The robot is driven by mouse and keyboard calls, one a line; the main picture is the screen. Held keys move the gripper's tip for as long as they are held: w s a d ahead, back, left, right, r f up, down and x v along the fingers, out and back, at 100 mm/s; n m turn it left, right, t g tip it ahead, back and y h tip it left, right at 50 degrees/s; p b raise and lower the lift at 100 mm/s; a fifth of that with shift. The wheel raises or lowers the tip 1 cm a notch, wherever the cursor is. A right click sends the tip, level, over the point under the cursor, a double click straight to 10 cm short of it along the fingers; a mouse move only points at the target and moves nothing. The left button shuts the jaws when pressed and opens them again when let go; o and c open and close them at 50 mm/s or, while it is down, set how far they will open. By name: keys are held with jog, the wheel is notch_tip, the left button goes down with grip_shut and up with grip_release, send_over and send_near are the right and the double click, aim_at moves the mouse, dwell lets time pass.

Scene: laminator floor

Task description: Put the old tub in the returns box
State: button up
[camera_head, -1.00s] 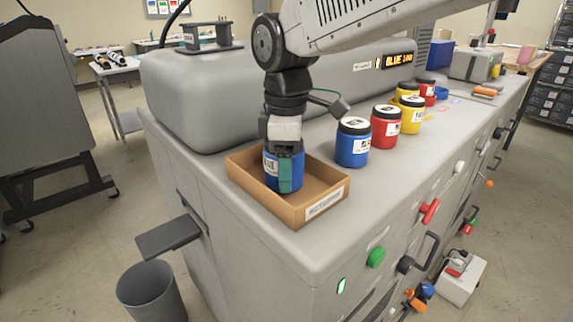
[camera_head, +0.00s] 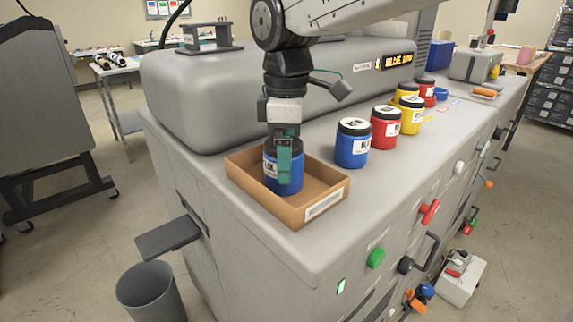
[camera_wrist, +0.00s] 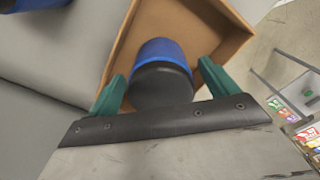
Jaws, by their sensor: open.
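A blue tub with a black lid (camera_head: 281,172) stands upright inside the cardboard returns box (camera_head: 325,203), toward its left side. In the wrist view the tub (camera_wrist: 160,60) shows between my two green fingers, and the box wall (camera_wrist: 120,45) runs behind it. My gripper (camera_head: 285,160) is over the tub with its fingers apart on either side of the lid. The wrist view shows my gripper (camera_wrist: 165,90) open, with gaps between the fingers and the tub. The near finger hides part of the tub's label in the head view.
Another blue tub (camera_head: 352,145) stands right of the box, with a red tub (camera_head: 385,130) and a yellow tub (camera_head: 410,115) beyond it. The long grey machine housing (camera_head: 200,105) rises behind the box. A grey bin (camera_head: 150,295) stands on the floor.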

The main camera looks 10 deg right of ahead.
notch_tip(320, 180, up, 9)
jog(key=shift+r, duration=0.1)
jog(key=s+d+f+m, duration=0.7)
jog(key=s+d+m, duration=0.1)
jog(key=s+d, duration=0.1)
jog(key=s+d+f+m+t, duration=0.1)
jog(key=s+d+f+m, duration=0.6)
jog(key=s+d, duration=0.3)
jog(key=shift+s+d+f+m, duration=0.2)
jog(key=shift+d+f+m, duration=0.25)
jog(key=shift+d, duration=0.25)
